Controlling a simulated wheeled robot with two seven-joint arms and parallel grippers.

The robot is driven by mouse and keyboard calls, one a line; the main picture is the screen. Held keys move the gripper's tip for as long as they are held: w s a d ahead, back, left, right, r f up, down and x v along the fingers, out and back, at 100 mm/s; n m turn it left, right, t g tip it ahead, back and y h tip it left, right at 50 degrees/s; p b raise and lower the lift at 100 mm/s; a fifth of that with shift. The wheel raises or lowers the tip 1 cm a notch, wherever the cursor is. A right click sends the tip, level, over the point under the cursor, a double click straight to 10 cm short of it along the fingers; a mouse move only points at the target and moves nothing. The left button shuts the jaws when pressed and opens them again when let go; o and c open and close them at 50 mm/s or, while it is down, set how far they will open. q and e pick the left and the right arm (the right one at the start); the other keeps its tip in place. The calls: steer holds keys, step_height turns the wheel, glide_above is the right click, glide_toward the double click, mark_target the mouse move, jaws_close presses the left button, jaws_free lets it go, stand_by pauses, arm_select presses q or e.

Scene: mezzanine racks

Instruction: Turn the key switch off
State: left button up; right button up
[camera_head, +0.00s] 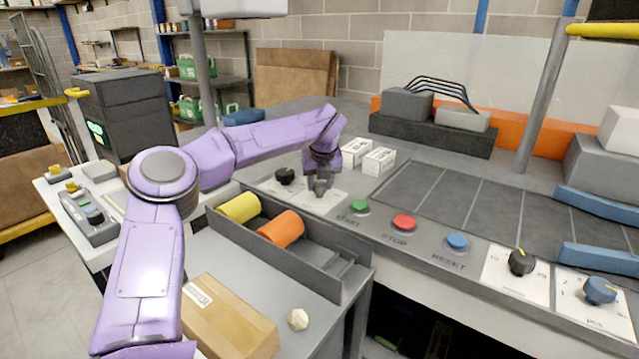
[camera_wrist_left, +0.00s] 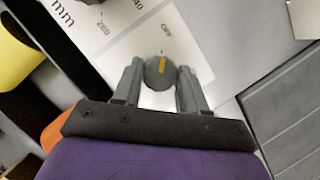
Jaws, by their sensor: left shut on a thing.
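The key switch (camera_wrist_left: 157,76) shows in the left wrist view as a round dark grey knob with a yellow mark on a white plate. The word OFF stands just above it, and the yellow mark points up toward that word, tilted slightly right. My left gripper (camera_wrist_left: 160,84) has one finger on each side of the knob and is shut on it. In the head view my left gripper (camera_head: 320,189) reaches down onto the white plate (camera_head: 297,196) and hides the switch. My right gripper is in neither view.
A black knob (camera_head: 285,175) sits just left of the gripper. Green (camera_head: 359,206), red (camera_head: 403,223) and blue (camera_head: 457,242) buttons line the panel to the right. White boxes (camera_head: 378,160) stand behind. A bin with yellow (camera_head: 239,207) and orange (camera_head: 281,229) rolls is in front.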

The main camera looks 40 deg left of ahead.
arm_select(q)
steer(key=shift+r, duration=0.1)
steer(key=o, duration=1.1)
steer(key=shift+c, duration=0.2)
steer(key=v, duration=1)
steer(key=shift+r, duration=0.25)
